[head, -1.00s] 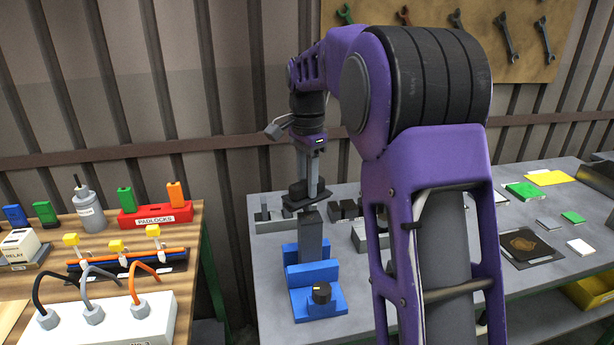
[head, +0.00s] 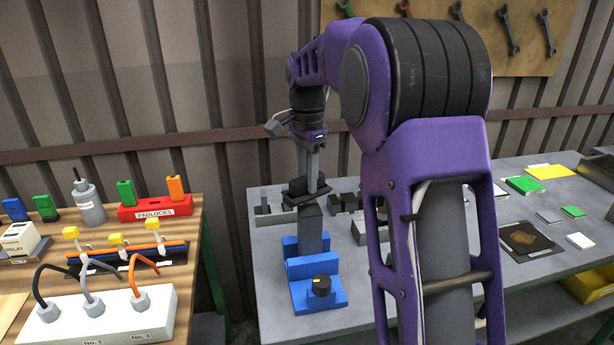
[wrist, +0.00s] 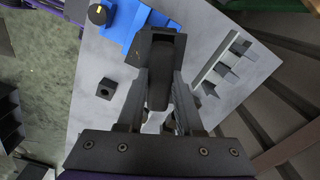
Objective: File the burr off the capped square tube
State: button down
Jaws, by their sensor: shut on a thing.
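My gripper (head: 308,180) points down just above the tube's top. It is shut on a dark, narrow tool, seemingly the file (wrist: 158,92), which shows between the fingers in the wrist view. The file is close over the tube top; I cannot tell whether they touch. The burr is not discernible. In the wrist view the blue fixture (wrist: 125,22) lies beyond the fingers.
Grey blocks (head: 345,202) and a grey rack (head: 270,213) stand on the bench behind the fixture. Flat plates and a dark mat (head: 528,240) lie to the right. A wooden bench to the left carries a red padlock holder (head: 155,211) and a white cable box (head: 110,318).

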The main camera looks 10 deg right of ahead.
aim_at(310, 197)
jog(key=shift+f+b, duration=0.35)
jog(key=shift+f, duration=0.35)
jog(key=shift+s, duration=0.1)
jog(key=shift+s+r+b, duration=0.1)
jog(key=shift+s+b, duration=0.6)
jog(key=shift+s, duration=0.7)
jog(key=shift+s+f+b, duration=0.2)
jog(key=shift+s+b, duration=0.45)
jog(key=shift+s, duration=0.3)
jog(key=shift+w+r+p, duration=0.3)
jog(key=shift+p, duration=0.7)
jog(key=shift+w+f+p, duration=0.1)
jog(key=shift+w+p, duration=1.3)
jog(key=shift+w, duration=0.45)
jog(key=shift+w+f, duration=0.2)
jog(key=shift+w, duration=0.1)
